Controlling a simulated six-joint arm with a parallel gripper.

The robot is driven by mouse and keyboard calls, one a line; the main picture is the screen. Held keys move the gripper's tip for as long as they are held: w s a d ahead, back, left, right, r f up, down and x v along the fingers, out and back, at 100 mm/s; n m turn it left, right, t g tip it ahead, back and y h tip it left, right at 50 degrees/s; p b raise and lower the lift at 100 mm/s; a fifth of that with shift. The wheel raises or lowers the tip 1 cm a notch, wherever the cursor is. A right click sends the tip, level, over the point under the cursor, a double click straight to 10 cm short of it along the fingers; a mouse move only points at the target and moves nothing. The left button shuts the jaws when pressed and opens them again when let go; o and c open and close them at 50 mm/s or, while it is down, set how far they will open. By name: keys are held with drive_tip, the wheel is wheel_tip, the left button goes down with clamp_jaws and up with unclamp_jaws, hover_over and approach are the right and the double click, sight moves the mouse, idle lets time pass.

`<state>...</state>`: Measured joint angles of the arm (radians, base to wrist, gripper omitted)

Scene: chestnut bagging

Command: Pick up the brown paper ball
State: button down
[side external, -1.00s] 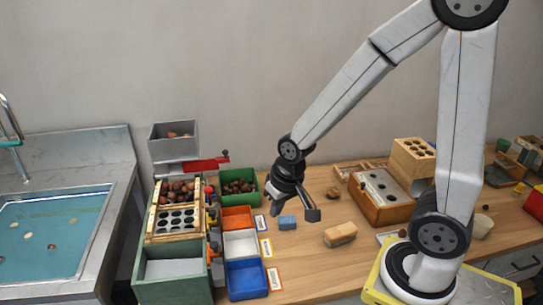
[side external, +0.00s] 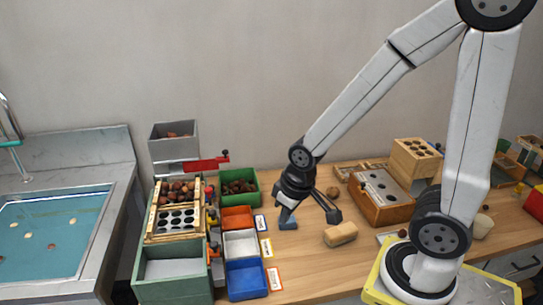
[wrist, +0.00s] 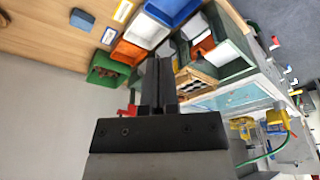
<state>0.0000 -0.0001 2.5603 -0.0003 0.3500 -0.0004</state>
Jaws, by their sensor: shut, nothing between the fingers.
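Orange (side external: 238,213), white (side external: 228,244) and blue (side external: 246,279) bins and a green bin of chestnuts (side external: 256,189) stand left of my gripper. A wooden box (side external: 365,207) stands right of the ball.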

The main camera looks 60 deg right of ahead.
unclamp_jaws()
drive_tip(key=shift+d, duration=0.1)
drive_tip(key=n+g+h, duration=0.5)
drive_tip(key=n+h, duration=0.6)
drive_tip(key=n, duration=0.2)
approach(333, 192)
drive_tip(key=f+n, duration=0.1)
drive_tip(key=f+n+t+h, duration=0.1)
drive_tip(key=s+d+f+n+t+h, duration=0.1)
drive_tip(key=n, duration=0.1)
drive_tip(key=shift+f, duration=0.25)
drive_tip(key=shift+d+f+n+h, duration=0.3)
drive_tip(key=shift+f+n, duration=0.2)
